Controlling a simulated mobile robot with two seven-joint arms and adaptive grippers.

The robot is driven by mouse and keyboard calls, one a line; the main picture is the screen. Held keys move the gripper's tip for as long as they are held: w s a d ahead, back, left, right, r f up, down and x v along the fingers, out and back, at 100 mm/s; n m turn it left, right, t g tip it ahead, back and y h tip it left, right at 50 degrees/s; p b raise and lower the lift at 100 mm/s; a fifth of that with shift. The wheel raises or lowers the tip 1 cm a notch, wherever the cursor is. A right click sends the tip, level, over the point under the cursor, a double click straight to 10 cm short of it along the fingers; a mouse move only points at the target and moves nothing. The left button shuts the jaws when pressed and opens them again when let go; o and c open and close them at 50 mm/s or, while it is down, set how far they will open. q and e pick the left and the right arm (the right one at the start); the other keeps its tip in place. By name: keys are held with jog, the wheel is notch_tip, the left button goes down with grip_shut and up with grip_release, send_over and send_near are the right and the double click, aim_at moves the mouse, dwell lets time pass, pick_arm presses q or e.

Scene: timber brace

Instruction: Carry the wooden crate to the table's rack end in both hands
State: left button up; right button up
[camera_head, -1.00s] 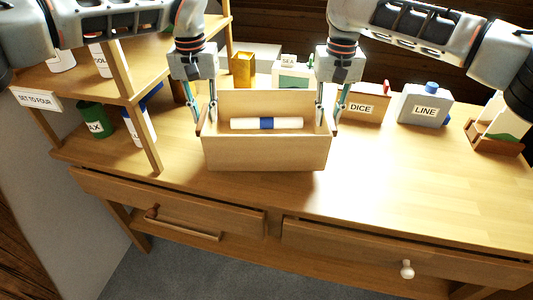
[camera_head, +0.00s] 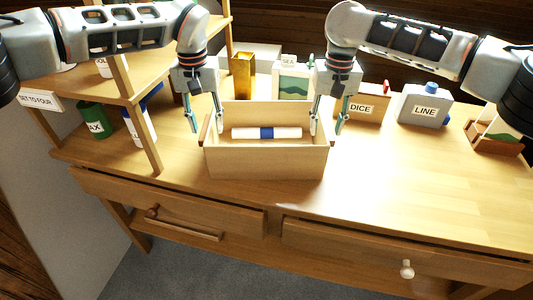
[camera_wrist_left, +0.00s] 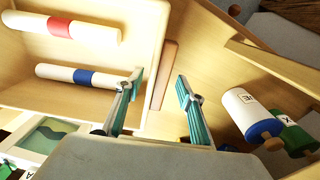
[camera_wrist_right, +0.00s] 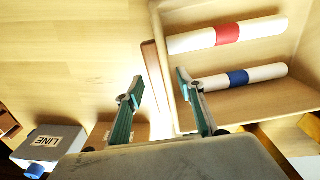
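The wooden crate (camera_head: 265,163) looks set on the table, close to the rack's (camera_head: 146,130) right side. It holds a white roll with a blue band (camera_head: 266,133) and a white roll with a red band (camera_wrist_left: 64,27), which the front wall hides in the head view. My left gripper (camera_head: 207,130) is at the crate's left end, fingers apart on either side of the end wall and its brown handle strip (camera_wrist_left: 168,75). My right gripper (camera_head: 326,131) straddles the right end the same way, with gaps beside its handle strip (camera_wrist_right: 154,75).
Behind the crate stand a gold box (camera_head: 242,75) and a green-and-white picture box (camera_head: 292,82). The DICE box (camera_head: 362,107) and LINE container (camera_head: 425,105) stand to the right. The right front tabletop is clear.

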pick_arm(q)
notch_tip(320, 180, up, 7)
jog(key=shift+s+r, duration=0.1)
pick_arm(e)
jog(key=shift+r, duration=0.1)
pick_arm(q)
jog(key=shift+r, duration=0.1)
pick_arm(e)
notch_tip(320, 180, up, 12)
jog(key=shift+s, duration=0.2)
dwell(0.6)
jog(key=shift+a, duration=0.1)
